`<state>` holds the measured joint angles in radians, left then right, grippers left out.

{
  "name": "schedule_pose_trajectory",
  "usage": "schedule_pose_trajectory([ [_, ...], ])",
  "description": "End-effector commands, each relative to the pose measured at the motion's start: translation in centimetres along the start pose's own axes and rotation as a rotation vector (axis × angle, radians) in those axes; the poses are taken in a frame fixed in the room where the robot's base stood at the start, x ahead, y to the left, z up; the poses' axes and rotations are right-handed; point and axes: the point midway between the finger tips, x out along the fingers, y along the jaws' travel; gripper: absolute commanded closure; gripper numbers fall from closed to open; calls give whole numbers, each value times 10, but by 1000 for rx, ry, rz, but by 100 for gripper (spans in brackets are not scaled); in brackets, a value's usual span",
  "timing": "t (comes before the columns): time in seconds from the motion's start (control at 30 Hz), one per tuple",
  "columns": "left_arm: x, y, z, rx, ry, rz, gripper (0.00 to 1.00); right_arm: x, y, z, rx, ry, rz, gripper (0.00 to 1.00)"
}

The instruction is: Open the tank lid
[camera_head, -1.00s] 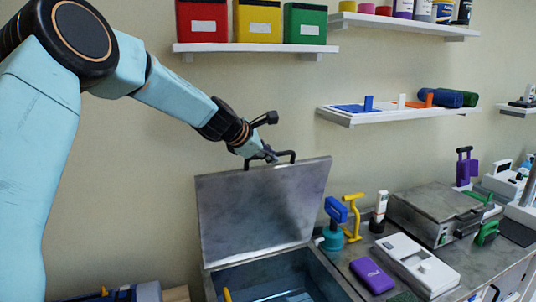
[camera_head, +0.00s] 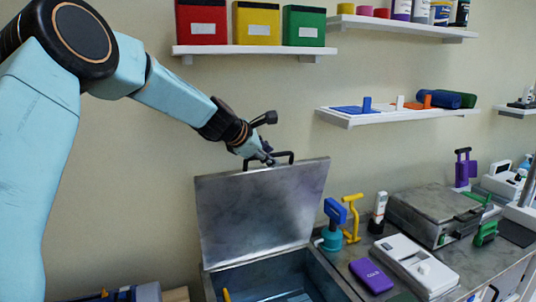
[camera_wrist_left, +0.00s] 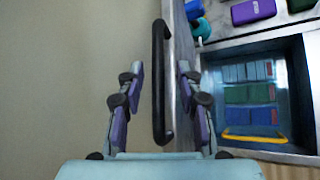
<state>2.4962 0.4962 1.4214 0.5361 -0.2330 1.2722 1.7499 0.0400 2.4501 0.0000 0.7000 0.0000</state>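The tank lid (camera_head: 262,212) is a grey metal panel standing raised, roughly upright, at the back of the open tank (camera_head: 212,287). A black bar handle (camera_head: 284,154) sits on its top edge; it also shows in the left wrist view (camera_wrist_left: 159,85). My left gripper (camera_head: 267,156) is at this handle. In the left wrist view my left gripper (camera_wrist_left: 160,75) has its fingers spread, one on each side of the handle, with gaps beside the bar. The right finger is close to the lid panel. My right gripper is not in view.
The tank holds blue and green packs (camera_wrist_left: 250,105) and a yellow handle (camera_wrist_left: 255,138). A purple pack (camera_head: 371,275), a white device (camera_head: 415,265) and a teal-blue tool (camera_head: 333,225) stand right of the tank. Wall shelves (camera_head: 250,49) with boxes are above; bare wall lies behind the lid.

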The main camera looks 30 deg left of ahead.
Motion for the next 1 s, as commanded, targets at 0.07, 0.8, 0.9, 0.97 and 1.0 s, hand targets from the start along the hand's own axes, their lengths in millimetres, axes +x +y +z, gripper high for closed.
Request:
schedule_pose_trajectory([
  [0.07,0,-1,-1,-1,1,-1,64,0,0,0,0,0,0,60],
  [0.8,-54,0,0,0,-2,-1,64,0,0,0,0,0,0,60],
  [0.9,-62,-1,0,-1,-2,-2,64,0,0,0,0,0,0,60],
  [0.97,-66,-1,0,0,-1,-2,64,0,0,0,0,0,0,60],
  [1.0,-69,0,0,0,-2,-1,64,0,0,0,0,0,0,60],
])
